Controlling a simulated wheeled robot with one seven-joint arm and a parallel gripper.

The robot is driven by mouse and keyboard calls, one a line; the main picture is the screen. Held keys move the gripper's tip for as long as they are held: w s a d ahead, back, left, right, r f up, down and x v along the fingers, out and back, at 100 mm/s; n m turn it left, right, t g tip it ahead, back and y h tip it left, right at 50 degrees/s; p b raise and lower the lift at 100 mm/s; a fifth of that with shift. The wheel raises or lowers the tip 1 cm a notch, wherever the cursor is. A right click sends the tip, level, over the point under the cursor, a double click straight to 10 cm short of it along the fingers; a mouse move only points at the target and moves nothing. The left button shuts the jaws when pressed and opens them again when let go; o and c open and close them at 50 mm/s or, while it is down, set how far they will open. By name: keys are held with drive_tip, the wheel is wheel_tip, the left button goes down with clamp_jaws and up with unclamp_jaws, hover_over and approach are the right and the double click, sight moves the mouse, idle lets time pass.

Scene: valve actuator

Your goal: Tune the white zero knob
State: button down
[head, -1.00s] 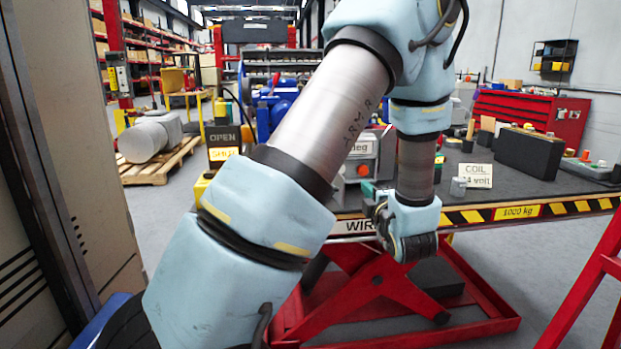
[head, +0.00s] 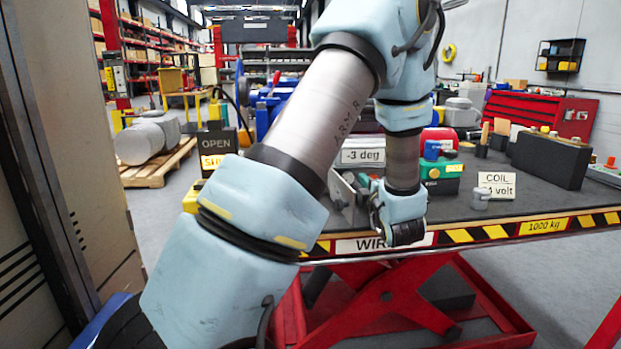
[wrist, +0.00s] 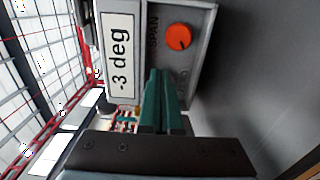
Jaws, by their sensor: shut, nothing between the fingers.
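The grey control box (wrist: 196,16) shows in the wrist view with a white display reading "-3 deg" (wrist: 121,55). An orange-red knob (wrist: 178,37) sits on its face beside the word SPAN. No white zero knob can be made out; my fingers cover part of the lower face, where faint lettering shows. My gripper (wrist: 161,78) has its green fingers together and empty, with the tips over the box face below the SPAN knob. I cannot tell whether they touch it. In the head view the "-3 deg" display (head: 362,156) shows behind my arm, which hides much of the box.
The box stands on a dark table with a hazard-striped edge (head: 480,234). An OPEN sign (head: 216,143) stands left. The table's front right is fairly clear.

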sight(367, 215)
drive_tip(key=shift+w+a, duration=0.15)
drive_tip(key=shift+w, duration=1.15)
drive_tip(key=shift+a+f, duration=0.1)
drive_tip(key=shift+a, duration=0.2)
drive_tip(key=shift+s+f+p, duration=0.1)
drive_tip(key=shift+f+p, duration=0.15)
drive_tip(key=shift+p, duration=0.1)
drive_tip(key=shift+f+p, duration=0.35)
drive_tip(key=shift+a+f, duration=0.1)
drive_tip(key=shift+f, duration=0.1)
drive_tip(key=shift+d+p, duration=0.3)
drive_tip(key=shift+d, duration=0.15)
drive_tip(key=shift+s+d+p, duration=0.25)
drive_tip(key=shift+s+p, duration=0.05)
drive_tip(key=shift+s, duration=1.15)
drive_tip(key=shift+s+d+p, duration=0.2)
drive_tip(key=shift+s+p, duration=0.1)
drive_tip(key=shift+s, duration=1.15)
